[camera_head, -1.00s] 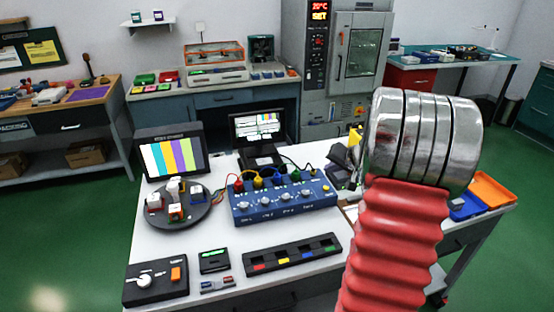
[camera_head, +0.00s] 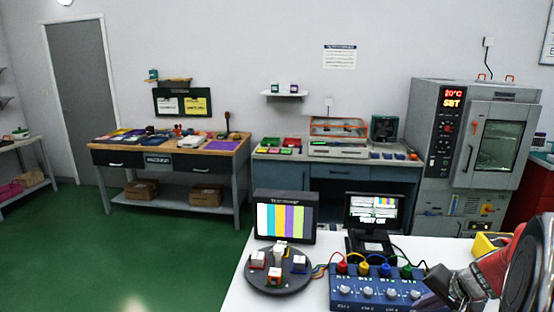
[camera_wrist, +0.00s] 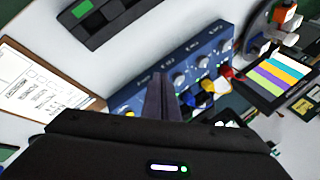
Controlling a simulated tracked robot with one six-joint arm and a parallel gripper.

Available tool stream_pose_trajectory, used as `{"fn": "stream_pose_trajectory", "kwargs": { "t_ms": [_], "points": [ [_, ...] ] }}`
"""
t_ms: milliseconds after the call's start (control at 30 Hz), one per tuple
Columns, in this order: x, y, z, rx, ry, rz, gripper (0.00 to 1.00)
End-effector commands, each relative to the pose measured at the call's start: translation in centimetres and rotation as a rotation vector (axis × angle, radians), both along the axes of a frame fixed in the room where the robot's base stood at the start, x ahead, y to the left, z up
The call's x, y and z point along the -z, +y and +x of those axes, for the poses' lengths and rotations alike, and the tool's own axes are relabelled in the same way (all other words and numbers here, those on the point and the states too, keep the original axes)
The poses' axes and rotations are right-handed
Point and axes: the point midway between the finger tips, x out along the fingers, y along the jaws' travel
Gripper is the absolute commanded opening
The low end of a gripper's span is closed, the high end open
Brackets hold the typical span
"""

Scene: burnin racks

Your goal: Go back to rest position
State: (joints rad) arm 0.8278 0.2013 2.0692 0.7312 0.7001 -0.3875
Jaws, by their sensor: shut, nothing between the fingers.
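My gripper (camera_wrist: 163,96) shows in the wrist view, its two dark fingers together with nothing between them. It is above the white bench, in front of the blue unit with knobs (camera_wrist: 197,62), apparently not touching it. In the head view the blue unit (camera_head: 372,290) stands at the bottom, with my red and metal arm to its right. The arm hides the bench's right part.
The bench (camera_head: 238,298) also holds a colour-bar monitor (camera_head: 285,222), a dark turntable (camera_head: 280,284) with small blocks and a small screen (camera_head: 374,213). A clipboard (camera_wrist: 38,85) lies near my gripper. Behind stands a grey oven (camera_head: 470,145). Green floor is free at left.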

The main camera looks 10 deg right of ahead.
Motion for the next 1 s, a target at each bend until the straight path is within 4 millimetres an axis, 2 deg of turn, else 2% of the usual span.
{"fn": "stream_pose_trajectory", "kwargs": {
  "t_ms": [33, 100, 400, 700, 1000],
  "points": [
    [-0.6, 1.7, -0.4, -0.030, 0.018, -0.005, 0.00],
    [-1.3, 4.0, -1.2, -0.072, 0.048, -0.015, 0.00],
    [-3.7, 12.4, -5.0, -0.239, 0.154, -0.089, 0.00],
    [-5.9, 18.5, -9.0, -0.397, 0.211, -0.213, 0.00],
    [-7.9, 23.1, -12.7, -0.557, 0.206, -0.364, 0.00]
  ]
}}
